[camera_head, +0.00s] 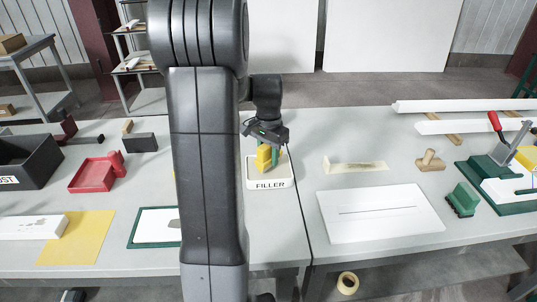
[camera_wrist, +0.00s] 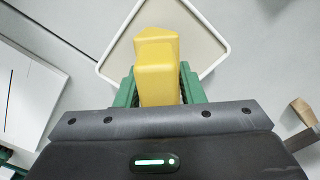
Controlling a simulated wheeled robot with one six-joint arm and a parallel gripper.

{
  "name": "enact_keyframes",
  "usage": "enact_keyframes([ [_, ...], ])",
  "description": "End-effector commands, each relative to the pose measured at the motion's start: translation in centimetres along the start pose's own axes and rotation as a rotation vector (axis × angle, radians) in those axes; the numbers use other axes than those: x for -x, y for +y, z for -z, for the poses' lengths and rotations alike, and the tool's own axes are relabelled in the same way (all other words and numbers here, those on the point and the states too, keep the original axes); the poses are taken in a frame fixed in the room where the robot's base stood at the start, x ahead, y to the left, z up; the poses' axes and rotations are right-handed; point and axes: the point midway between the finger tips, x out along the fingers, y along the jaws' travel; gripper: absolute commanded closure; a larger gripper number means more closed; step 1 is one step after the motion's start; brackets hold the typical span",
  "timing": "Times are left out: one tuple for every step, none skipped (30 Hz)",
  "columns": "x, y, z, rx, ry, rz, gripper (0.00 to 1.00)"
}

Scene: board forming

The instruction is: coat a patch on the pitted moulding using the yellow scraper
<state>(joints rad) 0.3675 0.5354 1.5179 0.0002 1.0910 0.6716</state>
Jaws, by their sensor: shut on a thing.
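My gripper (camera_head: 268,150) is at the middle of the bench, with green fingers shut on the yellow scraper (camera_head: 263,158). In the wrist view the scraper (camera_wrist: 158,65) sits between the fingers, pointing away from the wrist. The scraper is over the white tray marked FILLER (camera_head: 285,184); I cannot tell whether its edge touches the tray floor. The tray (camera_wrist: 122,38) also shows in the wrist view, its pale inside partly hidden by the scraper. A white moulding with small dark pits (camera_head: 22,229) lies at the far left, partly on a yellow sheet.
The yellow sheet (camera_head: 82,240) lies at front left. A green-edged white board (camera_head: 150,228) is partly hidden by my arm. A red tray (camera_head: 95,175) and dark box (camera_head: 35,165) stand behind. Right are a white panel (camera_head: 375,222), wooden block (camera_head: 431,161) and green tool (camera_head: 463,200).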

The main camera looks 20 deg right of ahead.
Motion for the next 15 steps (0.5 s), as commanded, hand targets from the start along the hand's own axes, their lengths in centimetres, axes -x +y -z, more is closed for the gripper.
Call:
enact_keyframes([
  [0.9, 0.0, 0.0, 0.0, 0.002, 0.001, 0.83],
  [1.2, 0.0, 0.0, 0.0, 0.002, 0.001, 0.83],
  [1.5, 0.0, 0.0, 0.0, 0.002, 0.001, 0.83],
  [1.7, 0.0, 0.0, 0.0, 0.002, 0.001, 0.83],
  [2.0, 0.0, 0.0, 0.0, 0.002, 0.001, 0.83],
  [2.3, 0.0, 0.0, 0.0, 0.002, 0.001, 0.83],
  [2.6, 0.0, 0.0, 0.0, 0.002, 0.001, 0.83],
  [2.8, 0.0, 0.0, 0.0, 0.002, 0.001, 0.83],
  [3.1, 0.0, 0.0, 0.0, 0.002, 0.001, 0.83],
  [3.4, 0.0, 0.0, 0.0, 0.002, 0.001, 0.83],
  [3.6, 0.0, 0.0, 0.0, 0.002, 0.001, 0.83],
  [4.0, 0.0, 0.0, 0.0, 0.002, 0.001, 0.83],
  [4.2, 0.0, 0.0, 0.0, 0.002, 0.001, 0.83],
  [4.4, 0.0, 0.0, 0.0, 0.002, 0.001, 0.83],
  [4.8, 0.0, 0.0, 0.0, 0.002, 0.001, 0.83],
])
